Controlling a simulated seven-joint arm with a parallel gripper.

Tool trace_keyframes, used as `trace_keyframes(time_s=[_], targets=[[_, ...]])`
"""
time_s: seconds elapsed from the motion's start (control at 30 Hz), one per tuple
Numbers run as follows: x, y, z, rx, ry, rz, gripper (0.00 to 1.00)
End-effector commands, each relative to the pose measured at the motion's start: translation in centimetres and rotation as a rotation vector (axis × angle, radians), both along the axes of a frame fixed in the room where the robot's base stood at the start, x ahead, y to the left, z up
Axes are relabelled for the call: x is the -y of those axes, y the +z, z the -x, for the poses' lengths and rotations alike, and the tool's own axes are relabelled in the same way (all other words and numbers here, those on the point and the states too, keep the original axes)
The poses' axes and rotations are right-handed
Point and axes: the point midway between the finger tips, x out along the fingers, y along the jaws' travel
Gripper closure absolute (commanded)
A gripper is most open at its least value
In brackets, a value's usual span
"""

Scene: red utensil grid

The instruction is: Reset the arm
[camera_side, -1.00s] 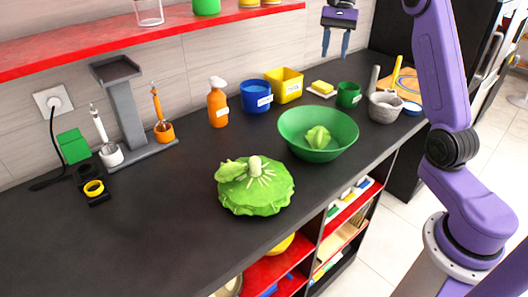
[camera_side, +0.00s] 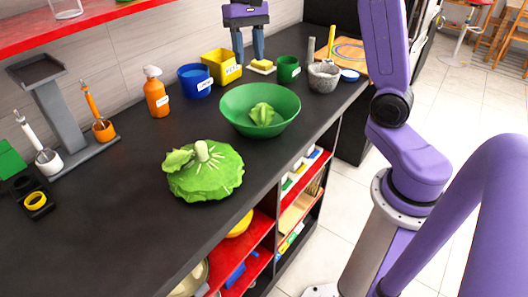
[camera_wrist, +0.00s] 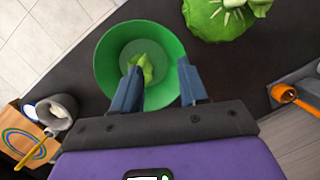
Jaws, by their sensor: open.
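My gripper (camera_side: 249,60) hangs with its blue-grey fingers pointing down near the back of the dark counter, by the yellow bin and the sponge in the side view. Its fingers are apart, with nothing held between them. In the wrist view my gripper (camera_wrist: 158,82) shows both fingertips spread, with the green bowl (camera_wrist: 105,62) seen beyond them. In the side view the green bowl (camera_side: 232,112) stands on the counter with a small green leafy piece (camera_side: 262,114) inside. A large pale-green leafy lid-like object (camera_side: 205,175) lies in front of it, apart from my gripper.
A yellow bin (camera_side: 220,67), blue container (camera_side: 195,80), orange bottle (camera_side: 156,95) and green cup (camera_side: 288,69) line the back. A grey mortar (camera_side: 323,78) and wooden board (camera_side: 345,53) stand at the far end. A red shelf (camera_side: 95,18) overhangs the left. The counter's front middle is clear.

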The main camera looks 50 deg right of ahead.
Motion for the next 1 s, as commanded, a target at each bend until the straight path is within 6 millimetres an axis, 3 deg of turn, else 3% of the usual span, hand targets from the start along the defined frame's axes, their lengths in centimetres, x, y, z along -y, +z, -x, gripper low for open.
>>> trace_keyframes(time_s=[0.2, 0.43, 0.63, 0.8, 1.0], targets=[[-5.0, -1.6, 5.9, 0.063, 0.330, 0.008, 0.57], [-7.9, -3.7, 12.8, 0.132, 0.683, 0.006, 0.57], [-8.5, -5.9, 19.1, 0.190, 0.997, -0.005, 0.57], [-7.8, -7.9, 23.9, 0.238, 1.250, -0.021, 0.57], [-6.8, -9.4, 27.0, 0.273, 1.440, -0.038, 0.57]])
